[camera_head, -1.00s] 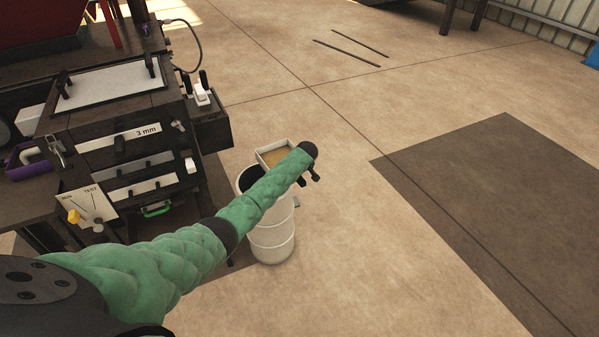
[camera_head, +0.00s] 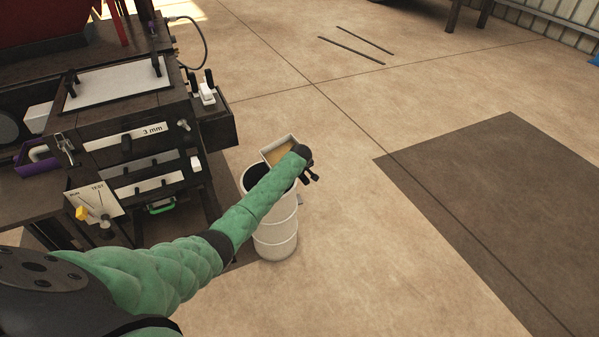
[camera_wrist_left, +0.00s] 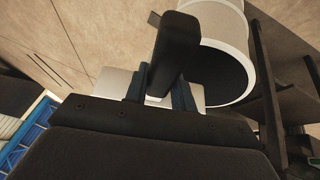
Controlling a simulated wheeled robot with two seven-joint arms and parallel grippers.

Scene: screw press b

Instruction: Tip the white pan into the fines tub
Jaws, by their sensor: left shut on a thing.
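The white pan (camera_head: 268,155) holds tan material, and its near side is hidden by my left arm in the head view. It is over or just beyond the rim of a tall white tub (camera_head: 275,240) with a dark inside, which I take for the fines tub. My left gripper (camera_head: 308,170) is shut on the pan; the fingertips are mostly hidden in the head view. In the left wrist view the gripper (camera_wrist_left: 163,85) is in front of the pale pan (camera_wrist_left: 115,82), with the round tub (camera_wrist_left: 222,28) beside it. My right gripper is not in view.
A dark machine (camera_head: 115,130) marked "3 mm" stands at the left, close to the tub. A RUN/TEST plate (camera_head: 93,203) with a yellow knob is on its front. A dark floor patch (camera_head: 490,210) lies at the right. The floor right of the tub is clear.

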